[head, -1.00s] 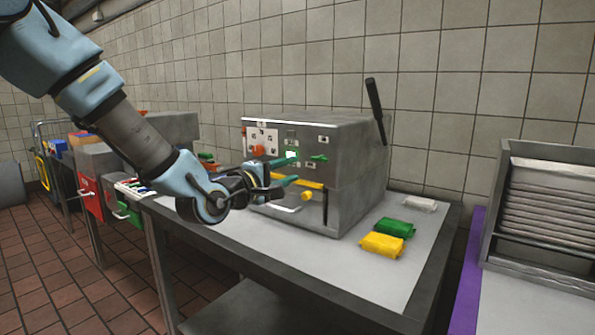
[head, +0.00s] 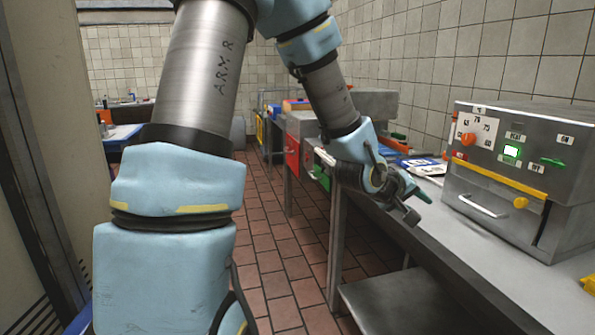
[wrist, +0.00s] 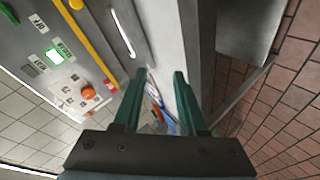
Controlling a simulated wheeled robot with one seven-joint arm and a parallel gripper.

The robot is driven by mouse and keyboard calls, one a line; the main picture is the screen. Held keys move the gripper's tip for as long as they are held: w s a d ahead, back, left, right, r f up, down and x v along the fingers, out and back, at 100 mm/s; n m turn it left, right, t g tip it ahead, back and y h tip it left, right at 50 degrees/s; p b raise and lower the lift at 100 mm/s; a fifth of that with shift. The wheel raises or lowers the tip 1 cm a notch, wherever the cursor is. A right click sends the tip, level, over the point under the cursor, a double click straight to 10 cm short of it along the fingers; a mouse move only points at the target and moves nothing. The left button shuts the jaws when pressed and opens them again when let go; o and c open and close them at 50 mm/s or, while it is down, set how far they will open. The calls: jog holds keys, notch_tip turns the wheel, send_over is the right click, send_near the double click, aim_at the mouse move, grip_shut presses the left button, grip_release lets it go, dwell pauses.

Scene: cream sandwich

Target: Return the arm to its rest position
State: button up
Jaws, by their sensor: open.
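My arm (head: 325,100) reaches down from the top of the head view and is bent at the elbow. My gripper (head: 416,205) is at its end, in front of the table's near edge and left of the grey machine (head: 575,190), with a gap between them. In the wrist view my gripper (wrist: 160,76) shows two green fingers apart with nothing held between them. The machine shows at the upper left of the wrist view, with its orange knob (wrist: 88,93) and lit green display (wrist: 54,55).
The metal table (head: 450,235) runs along the right, with a lower shelf (head: 385,300). Coloured boxes (head: 292,150) stand farther back on the left of the table. The brick-tiled floor (head: 270,240) is open between the table and the left side. A dark-framed panel stands at far left.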

jog(key=w+a+f+y, duration=0.1)
jog(key=a+f+y, duration=0.1)
jog(key=a, duration=0.4)
jog(key=w+a+f+y, duration=0.1)
jog(key=a+f+y, duration=0.15)
jog(key=a, duration=0.45)
jog(key=s+a+g+y, duration=0.2)
jog(key=s+a, duration=0.3)
jog(key=a, duration=0.5)
jog(key=s+a+m+g+y, duration=0.1)
jog(key=s+a, duration=0.4)
jog(key=a, duration=0.6)
jog(key=shift+m+g+y, duration=0.3)
jog(key=shift+g+y, duration=0.6)
jog(key=shift+y, duration=0.15)
jog(key=shift+a, duration=0.1)
